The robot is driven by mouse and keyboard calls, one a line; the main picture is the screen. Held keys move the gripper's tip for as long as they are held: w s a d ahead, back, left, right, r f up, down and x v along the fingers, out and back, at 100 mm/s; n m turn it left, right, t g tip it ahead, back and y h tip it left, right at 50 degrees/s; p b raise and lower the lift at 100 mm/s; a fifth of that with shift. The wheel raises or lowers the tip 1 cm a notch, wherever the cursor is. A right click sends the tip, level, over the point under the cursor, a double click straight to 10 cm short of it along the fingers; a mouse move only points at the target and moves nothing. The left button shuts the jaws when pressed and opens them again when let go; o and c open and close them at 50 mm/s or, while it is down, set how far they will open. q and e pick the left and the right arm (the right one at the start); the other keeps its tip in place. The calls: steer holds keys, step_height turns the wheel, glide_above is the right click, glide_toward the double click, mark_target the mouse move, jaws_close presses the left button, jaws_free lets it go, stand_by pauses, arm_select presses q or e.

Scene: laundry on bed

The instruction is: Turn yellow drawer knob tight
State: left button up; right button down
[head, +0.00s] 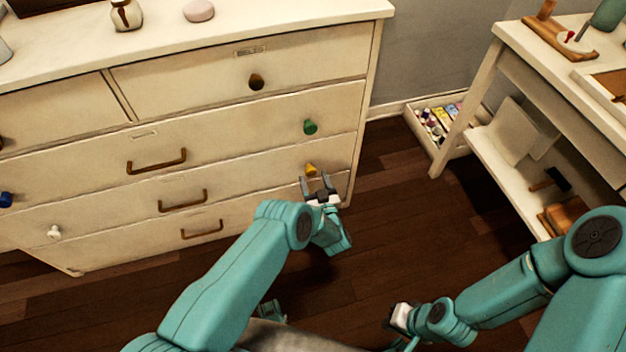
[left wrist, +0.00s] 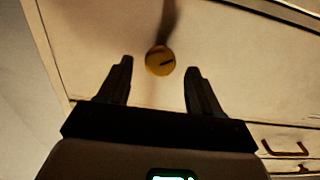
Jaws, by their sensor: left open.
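The yellow knob (head: 311,169) sits on the right part of a lower drawer of the cream dresser. In the left wrist view the yellow knob (left wrist: 160,61) shows a round face with a dark slanted slot. My left gripper (head: 318,182) is open just in front of and below the knob. In the left wrist view its two fingers (left wrist: 159,75) stand apart, with the knob just beyond and between their tips, not gripped. My right gripper (head: 392,330) is low at the bottom of the head view, away from the dresser; its fingers are not clear.
Brass pull handles (head: 183,200) are to the left. A tray of paints (head: 437,122) lies on the floor by a cream workbench (head: 535,75) at right. Wooden floor between is clear.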

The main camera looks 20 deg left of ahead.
arm_select(q)
steer(key=shift+w+a, duration=0.4)
steer(key=shift+w, duration=0.2)
steer(key=c, duration=1)
